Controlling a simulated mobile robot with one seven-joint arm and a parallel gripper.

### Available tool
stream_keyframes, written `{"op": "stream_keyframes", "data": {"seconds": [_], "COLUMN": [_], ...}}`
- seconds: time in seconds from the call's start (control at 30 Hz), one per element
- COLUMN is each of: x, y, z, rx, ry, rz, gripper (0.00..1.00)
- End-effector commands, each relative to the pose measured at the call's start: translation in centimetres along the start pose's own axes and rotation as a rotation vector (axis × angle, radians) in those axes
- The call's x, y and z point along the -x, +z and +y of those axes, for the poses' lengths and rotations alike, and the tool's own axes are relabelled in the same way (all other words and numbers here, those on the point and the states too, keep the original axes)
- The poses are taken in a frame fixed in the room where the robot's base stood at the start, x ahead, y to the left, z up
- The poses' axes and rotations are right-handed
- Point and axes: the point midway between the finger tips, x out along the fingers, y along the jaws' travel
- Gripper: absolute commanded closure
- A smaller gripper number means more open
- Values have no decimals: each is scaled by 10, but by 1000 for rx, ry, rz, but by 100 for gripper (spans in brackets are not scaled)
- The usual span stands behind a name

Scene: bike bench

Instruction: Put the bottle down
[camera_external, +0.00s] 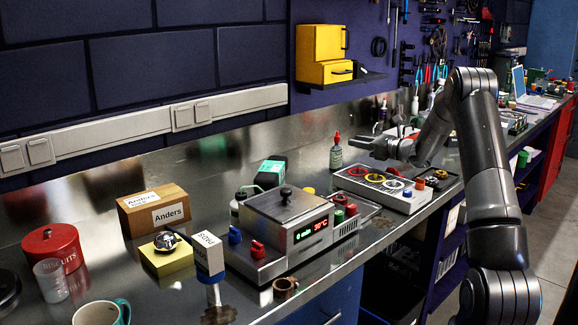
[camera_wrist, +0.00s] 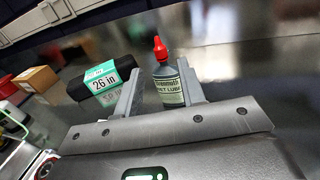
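The bottle (camera_external: 336,155) is a small dark lube bottle with a light label and a red pointed cap. It stands upright on the metal bench near the back wall. In the wrist view the bottle (camera_wrist: 167,82) shows between and just beyond my two fingertips. My gripper (camera_external: 354,142) is to the right of the bottle in the external view, with its fingers pointing at it. My gripper (camera_wrist: 158,88) is open in the wrist view, with a clear gap on the bottle's left side. The right finger looks close to the bottle; whether it touches is unclear.
A black box with a green "26 in" label (camera_wrist: 104,82) lies left of my fingers. A tray with coloured rings (camera_external: 381,188) stands in front of the bottle. A metal machine with a red display (camera_external: 290,225) is at front left. Bare bench lies behind the bottle.

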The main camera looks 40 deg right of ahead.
Motion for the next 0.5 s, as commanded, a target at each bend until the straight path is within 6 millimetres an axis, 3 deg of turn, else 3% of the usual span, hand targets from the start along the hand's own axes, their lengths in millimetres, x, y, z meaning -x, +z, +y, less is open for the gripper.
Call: {"op": "stream_keyframes", "data": {"seconds": [0.1, 0.23, 0.4, 0.5], "x": [21, 34, 38, 31], "y": [0, 0, 1, 9], "z": [0, 0, 2, 18], "rx": [-2, 0, 3, 36], "ry": [-2, -1, 4, 40], "rz": [0, 1, 1, 19], "gripper": [64, 64, 64, 64]}}
